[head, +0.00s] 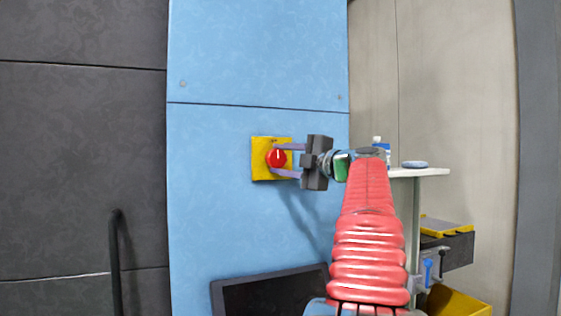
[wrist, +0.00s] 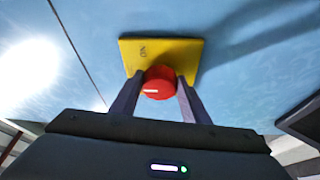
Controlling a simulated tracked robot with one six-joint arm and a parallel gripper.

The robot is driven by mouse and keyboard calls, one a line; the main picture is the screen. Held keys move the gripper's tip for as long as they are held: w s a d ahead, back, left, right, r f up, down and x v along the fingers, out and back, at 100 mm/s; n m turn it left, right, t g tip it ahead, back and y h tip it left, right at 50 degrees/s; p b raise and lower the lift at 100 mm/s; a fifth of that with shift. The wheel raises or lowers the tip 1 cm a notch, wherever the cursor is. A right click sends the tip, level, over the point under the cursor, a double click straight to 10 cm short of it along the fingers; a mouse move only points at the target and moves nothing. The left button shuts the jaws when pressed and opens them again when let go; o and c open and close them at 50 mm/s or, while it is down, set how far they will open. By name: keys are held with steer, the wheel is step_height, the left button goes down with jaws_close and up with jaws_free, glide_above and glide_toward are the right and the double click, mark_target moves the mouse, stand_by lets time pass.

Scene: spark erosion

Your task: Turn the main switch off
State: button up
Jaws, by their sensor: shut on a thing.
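The main switch is a round red knob (head: 276,158) on a yellow square plate (head: 259,172), mounted on a light blue cabinet panel. A pale mark on the knob stands about upright in the head view. My gripper (head: 280,160) reaches in from the right, one finger above the knob and one below it. In the wrist view the knob (wrist: 159,84) sits between the two finger ends (wrist: 160,88), and the gripper is shut on it.
A dark screen (head: 270,293) is below the switch. To the right, a white shelf (head: 432,172) holds a bottle (head: 381,146) and a blue-grey dish (head: 414,164). Yellow bins (head: 458,302) are lower right. A dark door with a black handle (head: 115,260) is at left. The blue panel around the plate is clear.

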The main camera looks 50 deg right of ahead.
steer(key=shift+w+a+f, duration=0.1)
steer(key=o, duration=1.1)
steer(key=shift+c, duration=0.2)
steer(key=s+a, duration=0.2)
steer(key=s, duration=1.1)
steer(key=shift+s+f, duration=0.35)
